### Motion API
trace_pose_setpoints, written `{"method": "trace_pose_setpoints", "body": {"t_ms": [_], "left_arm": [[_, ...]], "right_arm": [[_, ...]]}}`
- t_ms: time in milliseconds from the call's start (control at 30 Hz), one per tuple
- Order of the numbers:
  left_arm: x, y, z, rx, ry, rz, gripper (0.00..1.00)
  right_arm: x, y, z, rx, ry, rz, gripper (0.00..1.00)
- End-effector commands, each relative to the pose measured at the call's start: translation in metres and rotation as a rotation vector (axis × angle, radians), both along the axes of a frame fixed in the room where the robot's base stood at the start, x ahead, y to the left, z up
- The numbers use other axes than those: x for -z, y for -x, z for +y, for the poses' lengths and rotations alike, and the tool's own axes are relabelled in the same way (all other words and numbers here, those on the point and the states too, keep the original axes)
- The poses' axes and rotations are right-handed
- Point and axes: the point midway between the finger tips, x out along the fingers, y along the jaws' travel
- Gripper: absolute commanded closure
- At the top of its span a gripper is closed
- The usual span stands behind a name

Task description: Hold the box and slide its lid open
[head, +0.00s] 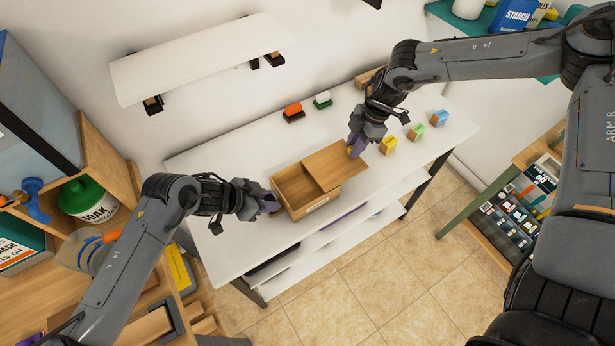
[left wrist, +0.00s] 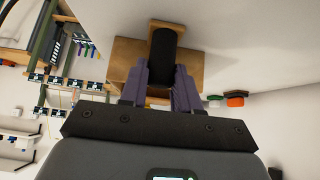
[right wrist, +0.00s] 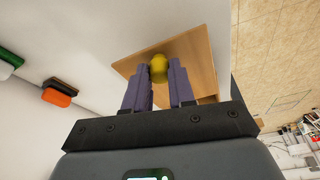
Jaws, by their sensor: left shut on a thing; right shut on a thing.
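The wooden box (head: 312,207) sits on the white table. Its wooden lid (head: 337,164) is slid to the right, overhanging the right end, and the left part of the box is open; I see no contents inside. My left gripper (head: 272,204) is at the box's left end, shut on a black handle (left wrist: 164,55). My right gripper (head: 354,147) is at the lid's far right end, shut on a yellow knob (right wrist: 158,68). The lid also shows in the right wrist view (right wrist: 195,55).
The white table (head: 235,235) is clear in front of the box. Yellow, green and blue-topped blocks (head: 417,131) stand to the right. Orange and green brushes (head: 293,111) lie behind. A white wall shelf (head: 195,58) hangs above.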

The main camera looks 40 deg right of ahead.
Motion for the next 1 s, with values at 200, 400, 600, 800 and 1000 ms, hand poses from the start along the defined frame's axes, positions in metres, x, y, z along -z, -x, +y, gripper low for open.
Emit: {"method": "trace_pose_setpoints", "body": {"t_ms": [200, 400, 600, 800, 1000], "left_arm": [[0.002, -0.001, 0.002, -0.004, -0.005, 0.000, 1.00], [0.002, -0.001, 0.002, -0.004, -0.005, 0.000, 1.00], [0.002, -0.001, 0.002, -0.004, -0.005, 0.000, 1.00], [0.002, -0.001, 0.002, -0.003, -0.005, 0.000, 1.00], [0.002, -0.001, 0.002, -0.003, -0.005, 0.000, 1.00]], "right_arm": [[0.000, 0.000, -0.003, 0.002, 0.002, 0.001, 0.67], [0.000, 0.000, -0.003, 0.001, 0.001, 0.000, 0.46], [0.000, 0.000, -0.002, 0.000, 0.000, -0.001, 0.46], [-0.008, 0.001, -0.004, 0.000, 0.000, -0.003, 0.46], [-0.033, 0.003, -0.011, 0.001, 0.000, -0.005, 0.46]]}}
